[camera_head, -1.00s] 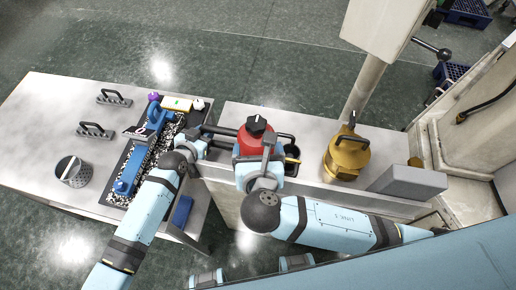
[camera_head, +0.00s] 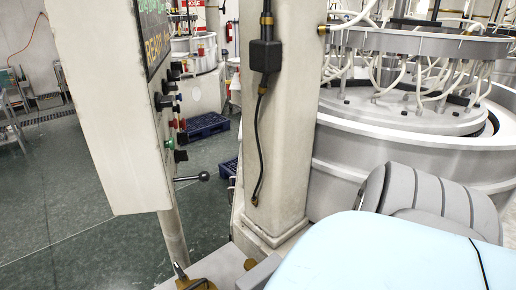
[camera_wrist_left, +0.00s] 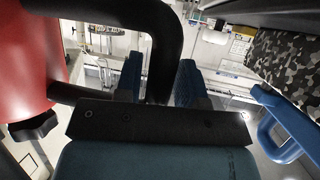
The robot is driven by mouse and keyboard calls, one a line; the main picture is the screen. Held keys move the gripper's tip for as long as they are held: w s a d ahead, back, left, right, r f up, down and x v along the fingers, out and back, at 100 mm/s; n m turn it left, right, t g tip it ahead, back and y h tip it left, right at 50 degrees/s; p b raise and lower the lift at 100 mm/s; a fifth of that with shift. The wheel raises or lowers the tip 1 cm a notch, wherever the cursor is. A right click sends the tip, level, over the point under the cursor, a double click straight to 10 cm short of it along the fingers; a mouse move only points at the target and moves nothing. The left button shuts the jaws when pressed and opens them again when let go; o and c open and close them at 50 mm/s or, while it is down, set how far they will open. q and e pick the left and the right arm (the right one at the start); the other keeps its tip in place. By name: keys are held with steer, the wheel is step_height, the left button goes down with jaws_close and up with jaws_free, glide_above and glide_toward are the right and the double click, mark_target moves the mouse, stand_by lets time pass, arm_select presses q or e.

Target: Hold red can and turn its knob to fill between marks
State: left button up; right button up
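The red can (camera_wrist_left: 35,55) fills the left side of the left wrist view, and only part of its body shows. A black knob (camera_wrist_left: 33,127) sits at its lower edge. A thick black handle (camera_wrist_left: 165,50) curves out from the can and passes between the two blue fingers of my left gripper (camera_wrist_left: 160,82). The fingers appear closed around the handle, with the can beside them. The fill marks are not visible. The head view shows neither the red can nor either gripper; my right gripper is out of sight.
A pale column (camera_head: 275,130) and a large round machine (camera_head: 400,150) stand behind. A blue tool handle (camera_wrist_left: 275,125) is right in the wrist view.

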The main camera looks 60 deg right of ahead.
arm_select(q)
steer(key=shift+o, duration=1.3)
steer(key=v, duration=1.2)
